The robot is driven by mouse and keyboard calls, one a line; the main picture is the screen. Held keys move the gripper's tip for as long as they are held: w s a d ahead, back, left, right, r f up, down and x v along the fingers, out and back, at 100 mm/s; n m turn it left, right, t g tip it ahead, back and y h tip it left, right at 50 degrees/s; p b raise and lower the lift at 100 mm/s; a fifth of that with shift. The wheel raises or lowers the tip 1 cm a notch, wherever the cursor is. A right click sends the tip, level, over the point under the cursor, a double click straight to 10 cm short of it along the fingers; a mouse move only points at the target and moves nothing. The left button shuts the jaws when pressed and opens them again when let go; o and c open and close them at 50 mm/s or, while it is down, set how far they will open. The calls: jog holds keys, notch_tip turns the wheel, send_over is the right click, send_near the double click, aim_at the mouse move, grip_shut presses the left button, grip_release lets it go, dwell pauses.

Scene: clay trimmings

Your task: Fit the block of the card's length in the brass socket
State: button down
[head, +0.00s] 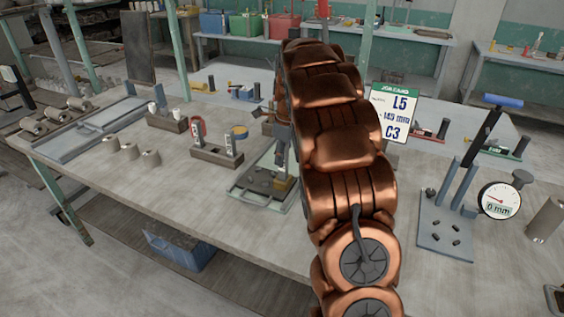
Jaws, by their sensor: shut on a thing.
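The card (396,113) is a white sign with a green header, right of my arm; it reads L5, what looks like 145 mm, and C3. My gripper (281,150) points down at the left edge of my copper arm, largely hidden by it. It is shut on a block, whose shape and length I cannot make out. Just below it is a small brass-coloured piece, seemingly the brass socket (284,186), on a grey fixture plate (250,188). I cannot tell whether the held block touches the socket.
A rack (217,153) with red-and-white and yellow-topped pieces stands left of the fixture. A gauge stand (444,232) with a dial (500,201) reading 0 mm is at right.

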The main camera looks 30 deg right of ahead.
jog(key=shift+f, duration=0.65)
jog(key=c, duration=0.9)
grip_release()
jog(key=shift+c, duration=0.2)
jog(key=shift+r, duration=0.1)
jog(key=shift+s+d+r+b, duration=0.2)
jog(key=shift+r+b, duration=0.15)
jog(key=shift+r, duration=1.6)
jog(key=shift+s+d+r+b, duration=0.15)
jog(key=shift+r+b, duration=0.25)
jog(key=shift+r, duration=1.6)
jog(key=shift+s+d+r+b, duration=0.1)
jog(key=shift+s+r+b, duration=0.2)
jog(key=shift+r, duration=1.65)
